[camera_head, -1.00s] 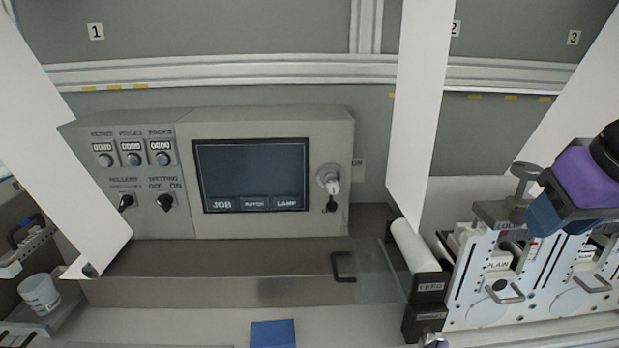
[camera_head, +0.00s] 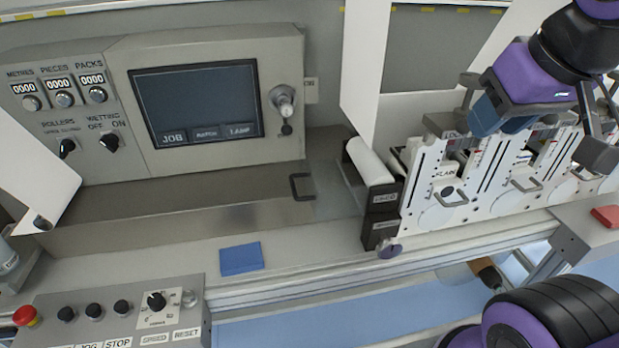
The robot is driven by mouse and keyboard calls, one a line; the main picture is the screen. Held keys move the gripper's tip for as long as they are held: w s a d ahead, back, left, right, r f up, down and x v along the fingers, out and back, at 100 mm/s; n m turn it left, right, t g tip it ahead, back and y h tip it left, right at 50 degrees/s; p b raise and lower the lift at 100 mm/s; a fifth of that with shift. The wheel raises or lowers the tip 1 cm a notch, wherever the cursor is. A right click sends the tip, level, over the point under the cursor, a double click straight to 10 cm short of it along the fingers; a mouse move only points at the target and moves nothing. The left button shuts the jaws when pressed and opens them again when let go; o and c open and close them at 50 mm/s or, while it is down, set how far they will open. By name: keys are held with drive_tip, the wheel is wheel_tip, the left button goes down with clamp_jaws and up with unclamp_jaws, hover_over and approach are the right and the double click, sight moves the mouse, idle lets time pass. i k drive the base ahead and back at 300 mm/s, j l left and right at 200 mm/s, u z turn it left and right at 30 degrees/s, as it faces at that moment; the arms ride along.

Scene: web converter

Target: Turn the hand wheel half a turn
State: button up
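A small round grey-purple wheel or knob (camera_head: 389,249) sits at the front below the black roller end blocks (camera_head: 381,215). It may be the hand wheel, but it is too small to be sure. No larger hand wheel is clearly in view. My purple and black arm comes in at the upper right, over the white slotted plates. My gripper (camera_head: 598,140) seems to be the dark grey part at the right edge, apart from the small wheel and up to its right. Its fingers are not clear enough to tell open from shut.
A grey console with a dark screen (camera_head: 196,101) stands at the back left. White slotted plates with handles (camera_head: 450,190) stand at the right. A button panel (camera_head: 120,315) with a red stop button is at front left. A blue block (camera_head: 240,258) lies on the bench.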

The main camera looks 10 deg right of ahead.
sight(388, 249)
drive_tip(key=k+l, duration=0.1)
drive_tip(key=k, duration=0.55)
drive_tip(key=k+l, duration=0.1)
drive_tip(key=k, duration=0.5)
